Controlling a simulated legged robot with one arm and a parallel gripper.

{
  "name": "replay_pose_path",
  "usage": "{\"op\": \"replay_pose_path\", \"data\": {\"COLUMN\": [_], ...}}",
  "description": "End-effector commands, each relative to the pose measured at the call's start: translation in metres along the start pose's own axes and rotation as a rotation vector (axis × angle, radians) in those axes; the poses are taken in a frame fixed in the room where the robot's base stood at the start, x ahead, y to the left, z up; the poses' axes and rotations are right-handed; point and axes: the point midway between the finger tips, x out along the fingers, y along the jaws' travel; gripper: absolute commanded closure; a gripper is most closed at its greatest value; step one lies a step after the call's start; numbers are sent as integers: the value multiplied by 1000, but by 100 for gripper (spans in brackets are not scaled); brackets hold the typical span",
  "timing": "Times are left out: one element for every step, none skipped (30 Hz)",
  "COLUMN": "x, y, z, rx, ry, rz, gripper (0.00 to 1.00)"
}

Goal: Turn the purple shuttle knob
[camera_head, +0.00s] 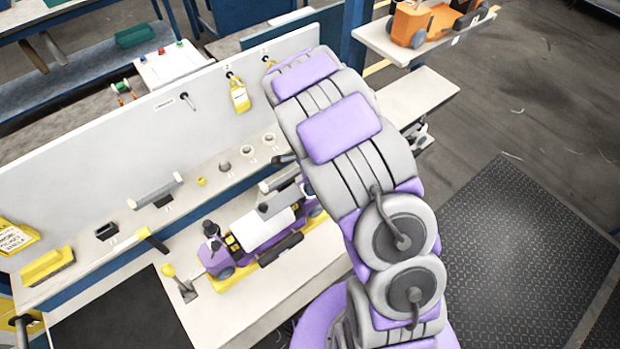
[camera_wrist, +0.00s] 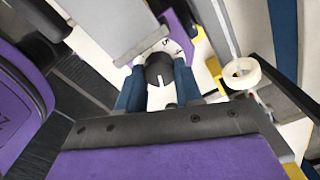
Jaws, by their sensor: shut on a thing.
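The purple shuttle (camera_head: 222,262) lies on the pale bench, with yellow ends, a white roll on top and dark fittings. A dark upright knob (camera_head: 210,230) stands at its left end. In the wrist view, my gripper (camera_wrist: 158,76) has its two blue fingers on either side of a dark, round knob (camera_wrist: 160,66) and is shut on it. Purple and white parts (camera_wrist: 180,32) show just beyond the fingertips. In the head view my arm hides my gripper and the right end of the shuttle.
A yellow-knobbed lever (camera_head: 169,271) stands left of the shuttle. A shelf behind carries a grey-handled bar (camera_head: 155,190), small rings (camera_head: 246,151) and a yellow block (camera_head: 48,266). A white back panel (camera_head: 130,157) rises behind. A pale roll (camera_wrist: 241,73) sits right of my gripper.

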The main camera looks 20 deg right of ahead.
Motion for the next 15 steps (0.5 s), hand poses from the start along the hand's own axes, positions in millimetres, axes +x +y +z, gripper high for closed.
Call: {"op": "replay_pose_path", "data": {"x": [-3, -3, -3, -3, -3, -3, -3, -2, -2, -2, -2, -2, -2, -2, -2], "y": [-2, -2, -2, -2, -2, -2, -2, -2, -2, -2, -2, -2, -2, -2, -2], "z": [1, 1, 1, 1, 1, 1, 1, 1, 1, 1, 1, 1, 1, 1, 1], "rx": [22, 34, 49, 59, 67, 78, 85, 91, 97, 101, 104, 106, 108, 109, 110], "ry": [-1, 0, 0, 0, -1, -1, -1, -1, -1, -1, -1, -1, -2, -1, -1], "rz": [-6, -6, -6, -6, -6, -7, -7, -7, -7, -7, -7, -8, -8, -8, -8], "gripper": [95, 95, 95, 95, 95, 95, 95, 95, 95, 95, 95, 95, 95, 95, 95]}}
